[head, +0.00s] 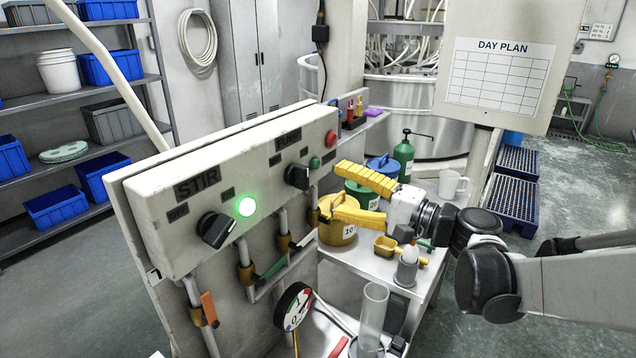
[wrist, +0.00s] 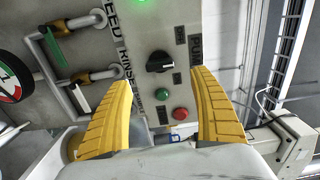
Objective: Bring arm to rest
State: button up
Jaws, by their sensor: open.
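My gripper (head: 352,198) has yellow ridged fingers, spread apart with nothing between them. In the head view it is in front of the right end of the control panel (head: 262,158), above the bench. In the wrist view my gripper (wrist: 160,105) faces the panel, with the black PUMP knob (wrist: 160,62), a green button (wrist: 162,94) and a red button (wrist: 180,114) showing between the fingers. The fingers look apart from the panel. My arm reaches in from the right. The STIR knob (head: 216,229) sits beside a lit green lamp (head: 247,207).
A gauge (head: 294,307) and pipes with valves are under the panel. A day plan board (head: 497,75) hangs at upper right. Floor at right is partly clear.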

jog(key=v, duration=0.2)
jog(key=shift+s+d, duration=0.2)
jog(key=shift+d, duration=0.05)
jog(key=shift+a, duration=0.1)
jog(key=s+f+n+g+h, duration=0.4)
jog(key=s+f+h, duration=0.4)
jog(key=s+f, duration=0.3)
jog(key=s+d+f+n+h, duration=0.2)
jog(key=s+d+n+h, duration=0.1)
jog(key=s+d+h, duration=0.3)
jog(key=s+d, duration=0.2)
jog(key=shift+s+d+f, duration=0.4)
